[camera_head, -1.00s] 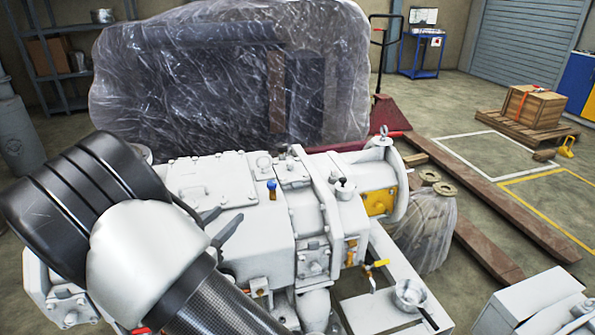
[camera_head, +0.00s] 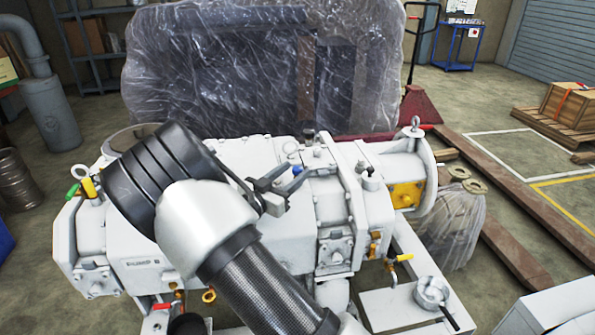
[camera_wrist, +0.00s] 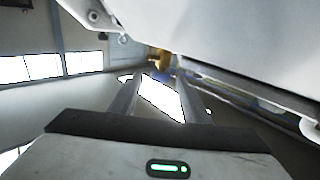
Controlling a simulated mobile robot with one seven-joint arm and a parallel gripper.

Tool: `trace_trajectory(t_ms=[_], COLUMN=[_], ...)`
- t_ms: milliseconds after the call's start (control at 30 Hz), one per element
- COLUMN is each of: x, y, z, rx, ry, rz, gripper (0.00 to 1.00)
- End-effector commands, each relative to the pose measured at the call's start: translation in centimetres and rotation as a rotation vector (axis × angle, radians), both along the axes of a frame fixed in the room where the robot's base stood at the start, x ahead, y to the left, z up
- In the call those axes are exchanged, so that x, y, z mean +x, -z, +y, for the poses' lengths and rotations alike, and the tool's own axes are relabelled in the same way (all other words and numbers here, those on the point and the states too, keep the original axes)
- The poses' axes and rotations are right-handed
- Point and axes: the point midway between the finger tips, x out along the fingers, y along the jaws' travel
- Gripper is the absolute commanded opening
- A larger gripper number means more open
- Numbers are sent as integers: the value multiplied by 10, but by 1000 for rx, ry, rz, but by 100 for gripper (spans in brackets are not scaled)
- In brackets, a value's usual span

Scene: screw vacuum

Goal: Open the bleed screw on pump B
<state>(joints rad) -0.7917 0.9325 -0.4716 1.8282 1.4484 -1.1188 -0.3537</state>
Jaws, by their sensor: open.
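A large white pump (camera_head: 355,220) fills the middle of the head view; a small label on its lower left front (camera_head: 141,263) appears to end in B. A small blue-capped fitting (camera_head: 297,170) stands on its top; which fitting is the bleed screw cannot be told for sure. My gripper (camera_head: 284,179) is open, its dark fingers above the pump top and close to the blue cap in the picture. Contact cannot be told. In the wrist view my gripper (camera_wrist: 160,88) shows two spread fingers with nothing clearly between them; a blurred yellowish part (camera_wrist: 160,59) lies beyond.
A yellow-handled valve (camera_head: 402,258) and a round pan (camera_head: 431,292) are at the pump's right. A green-handled valve (camera_head: 75,190) is at its left end. A plastic-wrapped load (camera_head: 250,70) stands close behind.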

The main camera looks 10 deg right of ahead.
Motion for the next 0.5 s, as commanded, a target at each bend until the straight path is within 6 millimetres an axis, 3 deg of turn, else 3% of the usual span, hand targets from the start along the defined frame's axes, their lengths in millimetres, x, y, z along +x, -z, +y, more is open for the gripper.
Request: trace_trajectory(t_ms=[200, 500], x=[17, 20], y=[0, 0], z=[-16, -19], rx=[0, 0], ry=[0, -1], rz=[0, 0], gripper=[43, 43])
